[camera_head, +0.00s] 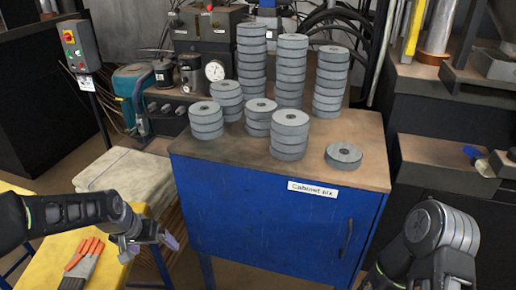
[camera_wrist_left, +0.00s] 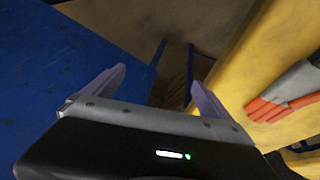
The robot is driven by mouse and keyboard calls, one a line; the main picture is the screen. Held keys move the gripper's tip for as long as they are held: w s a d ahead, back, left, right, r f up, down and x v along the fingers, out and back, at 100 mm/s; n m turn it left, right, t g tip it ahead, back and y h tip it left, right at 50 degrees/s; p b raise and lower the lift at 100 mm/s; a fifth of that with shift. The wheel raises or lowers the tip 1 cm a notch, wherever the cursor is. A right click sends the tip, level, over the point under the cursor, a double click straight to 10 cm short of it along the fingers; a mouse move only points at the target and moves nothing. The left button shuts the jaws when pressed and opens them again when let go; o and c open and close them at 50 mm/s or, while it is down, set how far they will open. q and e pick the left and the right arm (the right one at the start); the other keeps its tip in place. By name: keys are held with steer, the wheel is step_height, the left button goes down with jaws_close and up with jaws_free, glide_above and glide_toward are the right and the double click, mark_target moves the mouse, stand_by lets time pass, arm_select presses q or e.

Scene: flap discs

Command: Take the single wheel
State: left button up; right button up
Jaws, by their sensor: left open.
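The single wheel (camera_head: 343,157) is a grey flap disc lying flat and alone on the brown top of the blue cabinet (camera_head: 270,215), near its front right. Several stacks of the same grey discs stand behind it and to its left, the nearest being a short stack (camera_head: 289,135). My left gripper (camera_head: 152,244) is open and empty, low in front of the cabinet's left side and well away from the wheel. Its two spread fingers show in the left wrist view (camera_wrist_left: 158,88), with nothing between them. My right arm shows at lower right; its fingers are hidden.
The cabinet front carries a white label (camera_head: 313,188). A yellow surface (camera_head: 40,262) with orange-grey gloves (camera_head: 84,262) lies at lower left. A dial gauge (camera_head: 214,70) and machinery stand at the back. The cabinet top around the single wheel is bare at its front and right.

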arm_select(q)
steer(key=s+d+f+h, duration=0.2)
steer(key=s+d+f, duration=0.3)
steer(key=d+f, duration=0.75)
steer(key=s+d+f+g, duration=0.1)
steer(key=s+d+f, duration=0.1)
steer(key=s+f, duration=0.2)
steer(key=s+d+f+g, duration=0.1)
steer(key=s+d+f, duration=0.2)
steer(key=s, duration=0.5)
steer(key=s+d+f+n+g, duration=0.1)
steer(key=s+d+f, duration=0.2)
steer(key=s+f, duration=0.2)
steer(key=shift+s+d+h, duration=0.2)
steer(key=shift+s+h, duration=0.2)
steer(key=shift+s, duration=0.55)
